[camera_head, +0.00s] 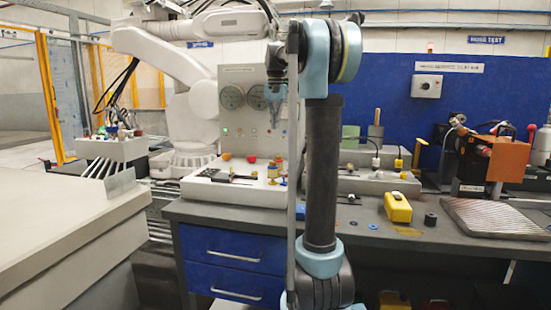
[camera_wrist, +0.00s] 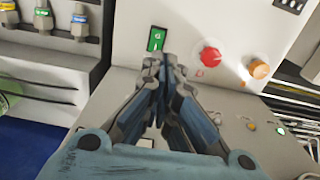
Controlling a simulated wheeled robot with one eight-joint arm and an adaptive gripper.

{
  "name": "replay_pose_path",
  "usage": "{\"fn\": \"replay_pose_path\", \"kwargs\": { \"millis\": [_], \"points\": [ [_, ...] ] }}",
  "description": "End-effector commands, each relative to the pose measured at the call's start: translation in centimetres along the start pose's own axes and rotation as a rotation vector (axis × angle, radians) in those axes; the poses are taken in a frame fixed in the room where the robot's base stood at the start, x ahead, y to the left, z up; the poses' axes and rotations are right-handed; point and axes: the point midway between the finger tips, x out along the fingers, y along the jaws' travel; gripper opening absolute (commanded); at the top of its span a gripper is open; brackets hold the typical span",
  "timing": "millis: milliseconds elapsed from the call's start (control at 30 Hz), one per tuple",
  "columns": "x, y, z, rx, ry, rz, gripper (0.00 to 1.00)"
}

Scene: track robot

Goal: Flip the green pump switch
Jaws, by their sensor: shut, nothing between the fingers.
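The green pump switch (camera_wrist: 156,38) is a small green rectangle on the white upright panel (camera_wrist: 185,15) in the wrist view. My gripper (camera_wrist: 164,58) is shut and empty, with its fingertips close together just below the switch in the picture. The tips overlap the switch's lower edge; I cannot tell whether they touch it. In the head view, the white panel (camera_head: 242,80) with round gauges stands behind my arm, and I cannot make out the switch clearly there.
A red knob (camera_wrist: 211,56) and an orange knob (camera_wrist: 259,70) sit right of my fingertips. Several coloured-tag fittings (camera_wrist: 45,18) are on the left. In the head view, a yellow block (camera_head: 397,207) lies on the grey workbench (camera_head: 345,228).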

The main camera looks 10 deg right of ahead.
Motion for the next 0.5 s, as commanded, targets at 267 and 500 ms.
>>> {"fn": "replay_pose_path", "kwargs": {
  "millis": [267, 500],
  "points": [
    [1.4, -0.5, 0.2, -0.006, 0.000, 0.000, 0.00],
    [5.4, -0.5, 0.3, -0.007, 0.000, 0.000, 0.00]
  ]
}}
